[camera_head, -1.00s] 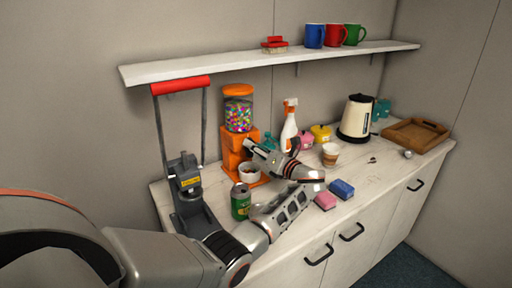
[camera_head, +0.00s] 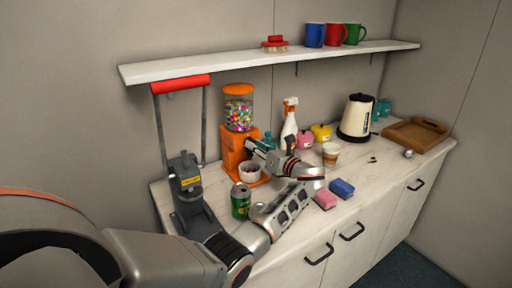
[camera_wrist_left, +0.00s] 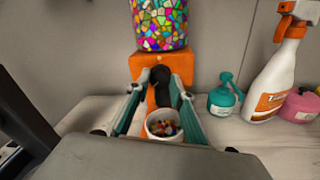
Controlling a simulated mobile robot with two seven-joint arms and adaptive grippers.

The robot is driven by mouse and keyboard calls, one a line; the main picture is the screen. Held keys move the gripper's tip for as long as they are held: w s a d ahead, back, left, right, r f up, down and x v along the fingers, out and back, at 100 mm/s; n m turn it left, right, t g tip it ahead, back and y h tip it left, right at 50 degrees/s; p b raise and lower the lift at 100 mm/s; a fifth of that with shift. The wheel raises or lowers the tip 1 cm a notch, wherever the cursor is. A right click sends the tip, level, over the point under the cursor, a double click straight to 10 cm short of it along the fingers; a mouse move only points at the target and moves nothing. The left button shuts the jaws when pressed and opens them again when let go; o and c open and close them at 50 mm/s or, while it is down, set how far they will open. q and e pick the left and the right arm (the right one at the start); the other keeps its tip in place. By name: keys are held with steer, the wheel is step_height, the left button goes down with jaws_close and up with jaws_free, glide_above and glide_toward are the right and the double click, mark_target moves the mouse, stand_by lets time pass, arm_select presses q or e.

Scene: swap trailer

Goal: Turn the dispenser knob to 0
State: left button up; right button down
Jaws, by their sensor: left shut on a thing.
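The orange dispenser (camera_head: 230,150) stands on the counter with a clear globe of colored candies (camera_head: 238,113). Its dark knob (camera_wrist_left: 161,78) shows in the left wrist view, between the fingers of my left gripper (camera_wrist_left: 161,92). My left gripper (camera_head: 252,146) is shut on the knob at the dispenser's front. A white bowl (camera_head: 250,171) with candies sits below, and it also shows in the left wrist view (camera_wrist_left: 163,137). The knob is hidden behind the gripper in the head view, and its setting cannot be read. My right gripper is not in view.
A green can (camera_head: 241,202) stands in front of the dispenser, close to my left arm. A grey press with a red handle (camera_head: 181,85) is at left. A spray bottle (camera_head: 289,128) and small pots are at right. Pink (camera_head: 325,199) and blue (camera_head: 342,188) sponges lie near the front edge.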

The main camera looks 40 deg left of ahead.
arm_select(q)
steer(key=shift+n, duration=1.8)
steer(key=o, duration=1.1)
steer(key=v, duration=1.2)
steer(key=shift+r, duration=0.25)
steer(key=shift+s, duration=0.1)
